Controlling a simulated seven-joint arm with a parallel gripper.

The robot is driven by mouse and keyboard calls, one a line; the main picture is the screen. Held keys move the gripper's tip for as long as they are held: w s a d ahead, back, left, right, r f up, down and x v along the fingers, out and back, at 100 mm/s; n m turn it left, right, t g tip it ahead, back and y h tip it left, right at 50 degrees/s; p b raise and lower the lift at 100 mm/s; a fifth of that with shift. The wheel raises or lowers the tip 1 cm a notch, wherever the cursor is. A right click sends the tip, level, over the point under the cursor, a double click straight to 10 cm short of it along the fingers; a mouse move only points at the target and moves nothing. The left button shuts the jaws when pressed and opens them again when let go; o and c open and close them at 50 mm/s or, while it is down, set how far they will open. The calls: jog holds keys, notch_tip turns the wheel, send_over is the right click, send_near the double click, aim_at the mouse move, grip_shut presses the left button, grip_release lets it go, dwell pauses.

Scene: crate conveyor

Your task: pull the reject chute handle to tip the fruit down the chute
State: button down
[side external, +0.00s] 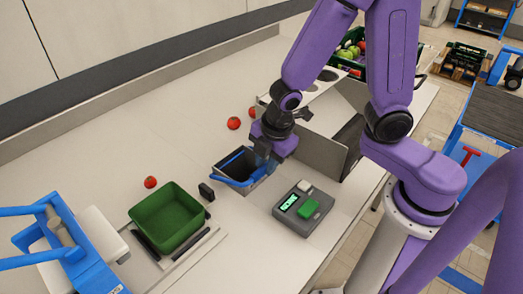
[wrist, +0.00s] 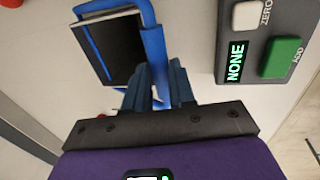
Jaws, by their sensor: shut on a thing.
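The dark box-shaped chute opening (side external: 232,162) has a blue bar handle (side external: 238,183) along its front; it looks empty. In the wrist view the blue handle (wrist: 153,42) runs along the side of the dark opening (wrist: 115,48). My gripper (side external: 262,160) is at the right end of the handle with its fingers closed on the blue bar. In the wrist view my gripper (wrist: 152,80) has its fingertips at the handle; the exact contact is partly hidden. Red tomatoes (side external: 234,123) lie on the counter behind the box, and one more (side external: 150,182) lies to its left.
A grey scale (side external: 290,217) with a green button stands just right of the box; its display reads NONE. A green crate (side external: 143,222) sits at front left near a blue-framed machine (side external: 75,262). Grey metal panels (side external: 318,155) stand behind my gripper. A fruit crate (side external: 377,73) is at the back.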

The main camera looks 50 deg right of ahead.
jog(key=shift+s+f, duration=0.75)
jog(key=shift+f, duration=0.25)
jog(key=c, duration=0.9)
grip_release()
jog(key=shift+c, duration=0.2)
jog(key=shift+d, duration=0.15)
jog(key=shift+r, duration=0.75)
jog(key=v, duration=1.6)
jog(key=shift+a, duration=0.2)
jog(key=shift+w, duration=0.1)
